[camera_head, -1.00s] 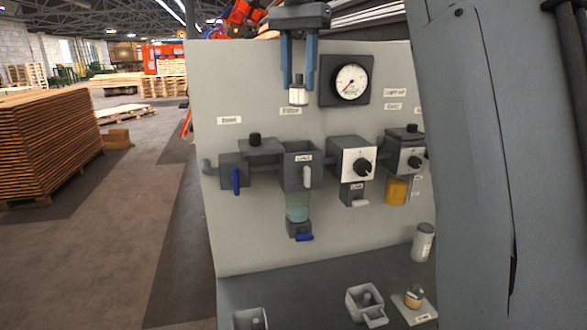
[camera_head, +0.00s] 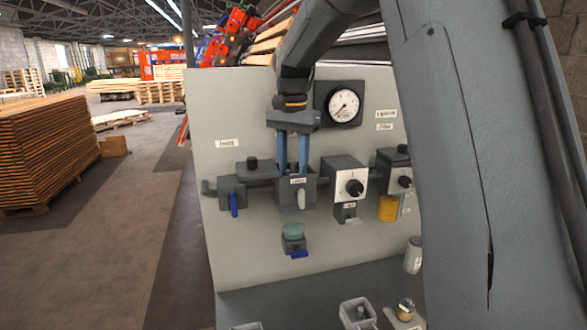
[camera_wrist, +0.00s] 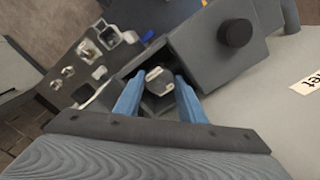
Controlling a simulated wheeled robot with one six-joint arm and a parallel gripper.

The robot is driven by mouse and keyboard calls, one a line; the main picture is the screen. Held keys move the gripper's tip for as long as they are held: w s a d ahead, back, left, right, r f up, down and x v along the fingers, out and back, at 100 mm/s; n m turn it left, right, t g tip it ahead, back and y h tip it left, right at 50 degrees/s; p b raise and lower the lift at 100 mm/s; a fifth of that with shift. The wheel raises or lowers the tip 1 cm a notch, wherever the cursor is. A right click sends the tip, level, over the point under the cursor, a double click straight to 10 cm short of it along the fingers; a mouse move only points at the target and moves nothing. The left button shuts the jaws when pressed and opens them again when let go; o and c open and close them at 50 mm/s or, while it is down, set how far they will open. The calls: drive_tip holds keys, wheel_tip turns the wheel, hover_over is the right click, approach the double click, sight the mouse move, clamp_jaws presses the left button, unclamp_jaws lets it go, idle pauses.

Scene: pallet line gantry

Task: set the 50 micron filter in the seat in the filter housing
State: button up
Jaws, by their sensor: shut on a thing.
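The filter housing (camera_head: 287,195) is a grey open-topped box with a small label and a pale handle on its front, mounted on the panel. My gripper (camera_head: 292,168) points straight down, with its blue fingertips at the housing's open top. The filter is hidden in the head view.
A pressure gauge (camera_head: 343,105) sits right of my gripper. A white-faced box with a black knob (camera_head: 352,188) is right of the housing. A dark block with a black cap (camera_head: 257,169) is left of it. Loose parts, including a pale cylinder (camera_head: 413,256), stand on the shelf below.

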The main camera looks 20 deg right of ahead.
sight(293, 164)
drive_tip(key=shift+f, duration=0.95)
drive_tip(key=o, duration=0.9)
drive_tip(key=shift+f, duration=0.1)
drive_tip(key=shift+c, duration=0.2)
wheel_tip(293, 164, up, 12)
drive_tip(key=b, duration=0.4)
drive_tip(key=shift+s, duration=0.1)
